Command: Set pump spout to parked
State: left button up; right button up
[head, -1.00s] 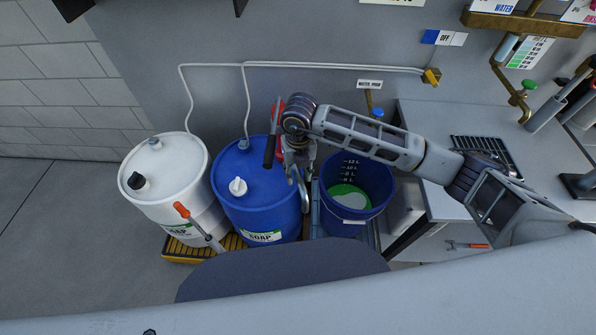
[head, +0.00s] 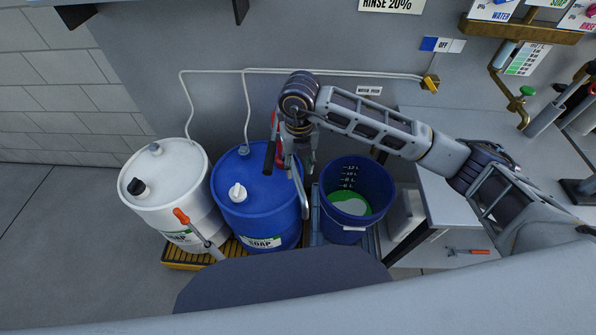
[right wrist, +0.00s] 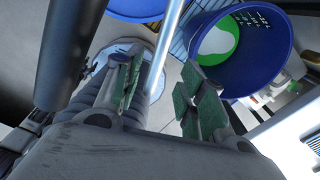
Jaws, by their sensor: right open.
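The pump stands on the blue soap drum (head: 255,200), partly hidden by my right gripper and wrist. Its red part and dark grip (head: 270,155) show just left of my gripper. Its grey curved spout (head: 302,192) hangs down between the blue drum and the blue bucket (head: 345,225). My right gripper (head: 300,150) is open, over the drum's right edge, close to the pump. In the right wrist view, its green-padded fingers (right wrist: 163,70) are apart, and a light grey tube (right wrist: 168,50) runs between them in the picture. I cannot tell whether they touch it. My left gripper is not in view.
A white drum (head: 165,190) stands left of the blue drum, with an orange-handled lever tool (head: 183,218) in front. The bucket holds green liquid and has level marks. A grey counter (head: 450,210) lies to the right. White hoses run along the wall behind.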

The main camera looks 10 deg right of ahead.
jog(key=shift+r, duration=2.55)
